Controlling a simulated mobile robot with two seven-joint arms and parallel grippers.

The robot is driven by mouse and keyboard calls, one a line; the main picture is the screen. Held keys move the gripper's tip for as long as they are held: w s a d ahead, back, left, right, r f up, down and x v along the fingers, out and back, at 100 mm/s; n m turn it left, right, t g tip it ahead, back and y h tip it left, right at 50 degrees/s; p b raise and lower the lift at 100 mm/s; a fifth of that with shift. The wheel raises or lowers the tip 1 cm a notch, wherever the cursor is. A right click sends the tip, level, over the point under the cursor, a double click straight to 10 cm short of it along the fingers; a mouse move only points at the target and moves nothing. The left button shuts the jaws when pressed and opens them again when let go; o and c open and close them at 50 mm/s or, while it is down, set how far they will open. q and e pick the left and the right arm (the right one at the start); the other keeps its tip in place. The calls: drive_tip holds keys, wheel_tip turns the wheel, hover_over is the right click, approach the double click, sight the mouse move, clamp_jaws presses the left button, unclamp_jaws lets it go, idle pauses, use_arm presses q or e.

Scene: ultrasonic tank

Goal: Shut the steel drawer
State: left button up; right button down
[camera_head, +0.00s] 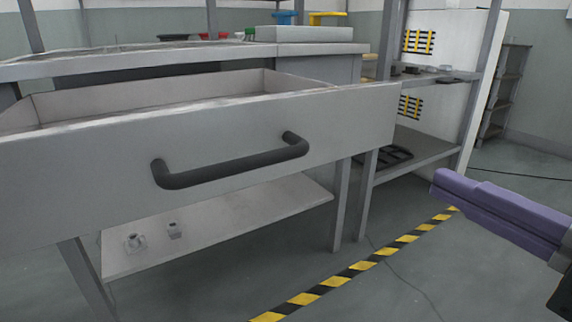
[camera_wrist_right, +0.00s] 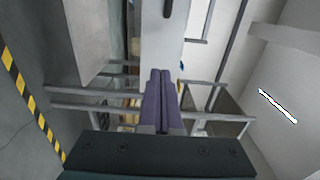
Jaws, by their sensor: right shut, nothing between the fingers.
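The steel drawer (camera_head: 230,130) stands pulled out from a workbench (camera_head: 180,62), its grey front facing me and its inside showing from above. A dark bar handle (camera_head: 232,166) is fixed across its front. My right gripper (camera_head: 440,182), with purple fingers, is at the right of the head view, to the right of the drawer front and apart from it. In the right wrist view its fingers (camera_wrist_right: 161,78) are together with nothing between them. A grey panel (camera_wrist_right: 162,40) shows beyond the fingertips, with part of a dark bar on it. My left gripper is not in view.
A lower shelf (camera_head: 220,222) with two small metal parts sits under the drawer. A shelving rack (camera_head: 420,145) stands behind to the right. Yellow and black floor tape (camera_head: 350,270) crosses the floor. The floor right of the drawer is mostly clear.

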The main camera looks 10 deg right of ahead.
drive_tip(key=p, duration=0.2)
approach(330, 131)
drive_tip(key=x, duration=0.5)
drive_tip(key=shift+w+a+p, duration=0.15)
drive_tip(key=shift+w+p, duration=0.25)
drive_tip(key=shift+w+a, duration=0.1)
drive_tip(key=shift+w, duration=0.4)
